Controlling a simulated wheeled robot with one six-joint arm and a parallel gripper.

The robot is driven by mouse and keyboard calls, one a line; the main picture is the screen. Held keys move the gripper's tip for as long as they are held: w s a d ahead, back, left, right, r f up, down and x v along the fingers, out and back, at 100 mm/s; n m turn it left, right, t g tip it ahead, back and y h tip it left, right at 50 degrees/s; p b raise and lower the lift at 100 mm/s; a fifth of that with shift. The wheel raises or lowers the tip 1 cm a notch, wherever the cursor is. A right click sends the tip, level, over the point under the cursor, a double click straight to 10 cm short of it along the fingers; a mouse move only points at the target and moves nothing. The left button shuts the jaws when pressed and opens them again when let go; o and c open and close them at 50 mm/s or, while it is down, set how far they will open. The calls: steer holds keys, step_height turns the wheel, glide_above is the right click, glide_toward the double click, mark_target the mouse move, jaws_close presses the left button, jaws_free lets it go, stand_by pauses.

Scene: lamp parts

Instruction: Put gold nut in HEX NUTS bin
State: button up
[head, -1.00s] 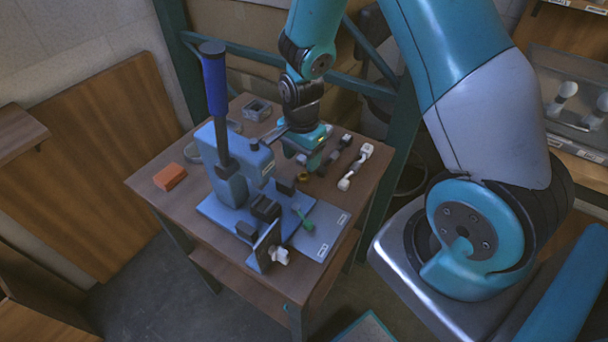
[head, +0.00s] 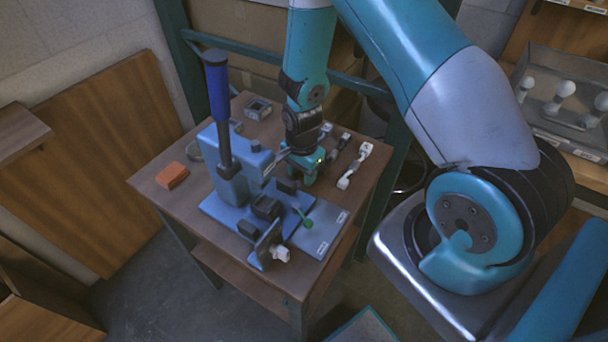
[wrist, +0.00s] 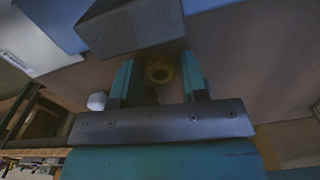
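The gold nut (wrist: 159,72) lies on the brown table (head: 352,205) and shows in the wrist view between my two fingers. My gripper (wrist: 158,78) is open, with one finger on each side of the nut and a gap visible beside it. In the head view my gripper (head: 309,179) points down at the table just behind the blue press (head: 232,170), and it hides the nut there. I cannot make out a bin marked HEX NUTS in these frames.
The press's dark block (wrist: 130,25) stands close to my fingertips. White-and-black parts (head: 354,166) lie right of my gripper. An orange block (head: 172,176) and a small grey box (head: 258,108) are also on the table. A shelf tray with bulbs (head: 560,95) is at the right.

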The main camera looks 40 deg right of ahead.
steer(key=c, duration=0.6)
steer(key=shift+c, duration=0.2)
steer(key=shift+r, duration=0.15)
